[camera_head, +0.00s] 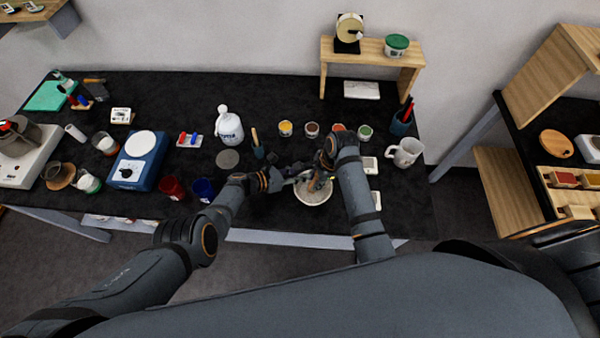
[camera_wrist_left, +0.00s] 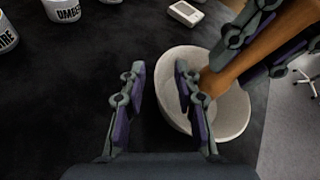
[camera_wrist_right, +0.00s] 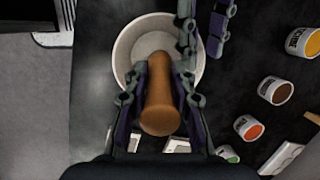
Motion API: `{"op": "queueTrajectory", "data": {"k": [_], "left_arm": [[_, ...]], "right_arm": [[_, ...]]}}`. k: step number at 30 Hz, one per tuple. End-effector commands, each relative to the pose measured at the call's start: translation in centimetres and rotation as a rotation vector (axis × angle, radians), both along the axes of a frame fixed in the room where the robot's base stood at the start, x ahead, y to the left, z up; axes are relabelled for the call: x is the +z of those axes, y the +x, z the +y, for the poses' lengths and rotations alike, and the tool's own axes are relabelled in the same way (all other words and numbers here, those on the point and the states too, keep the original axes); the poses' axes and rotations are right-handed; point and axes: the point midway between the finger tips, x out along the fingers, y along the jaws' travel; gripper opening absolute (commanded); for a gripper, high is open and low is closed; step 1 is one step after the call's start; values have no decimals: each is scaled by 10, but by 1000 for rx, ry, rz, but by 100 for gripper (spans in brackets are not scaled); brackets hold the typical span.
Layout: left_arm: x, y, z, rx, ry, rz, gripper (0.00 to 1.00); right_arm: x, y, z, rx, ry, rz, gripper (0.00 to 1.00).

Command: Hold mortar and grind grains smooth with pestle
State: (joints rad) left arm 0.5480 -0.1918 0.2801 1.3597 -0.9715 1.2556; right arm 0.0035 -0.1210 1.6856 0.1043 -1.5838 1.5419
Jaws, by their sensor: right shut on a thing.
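The mortar (camera_head: 314,198) is a pale round bowl near the table's front edge. It also shows in the left wrist view (camera_wrist_left: 236,118) and the right wrist view (camera_wrist_right: 126,50). My right gripper (camera_wrist_right: 160,85) is shut on the brown wooden pestle (camera_wrist_right: 160,108), whose lower end is inside the mortar. The pestle looks tilted in the left wrist view (camera_wrist_left: 245,55). My left gripper (camera_wrist_left: 160,75) is open at the mortar's wall, one finger inside the rim and one outside. I cannot make out grains in the bowl.
Several small labelled jars (camera_head: 285,128) stand behind the mortar. A white mug (camera_head: 405,152) stands to the right and a blue cup (camera_head: 204,189) to the left. A white bottle (camera_head: 229,126) and a blue-based device (camera_head: 138,160) are farther left on the black table.

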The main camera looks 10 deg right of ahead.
Motion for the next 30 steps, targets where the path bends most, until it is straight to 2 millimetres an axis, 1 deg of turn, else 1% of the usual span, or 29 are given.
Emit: {"op": "queueTrajectory", "data": {"k": [1, 2, 6, 8, 9, 30], "left_arm": [[0, 0, 0, 0, 0, 0, 32], [0, 0, 0, 0, 0, 0, 29], [0, 0, 0, 0, 0, 1, 10], [0, 0, 0, 0, 0, 1, 2], [0, 0, 0, 0, 0, 1, 0], [0, 0, 0, 0, 0, 1, 0]], "right_arm": [[0, 0, 0, 0, 0, 0, 0], [0, 0, 0, 0, 0, 0, 0], [0, 0, 0, 0, 0, 0, 0], [0, 0, 0, 0, 0, 0, 0], [0, 0, 0, 0, 0, 0, 0], [0, 0, 0, 0, 0, 0, 0]]}}
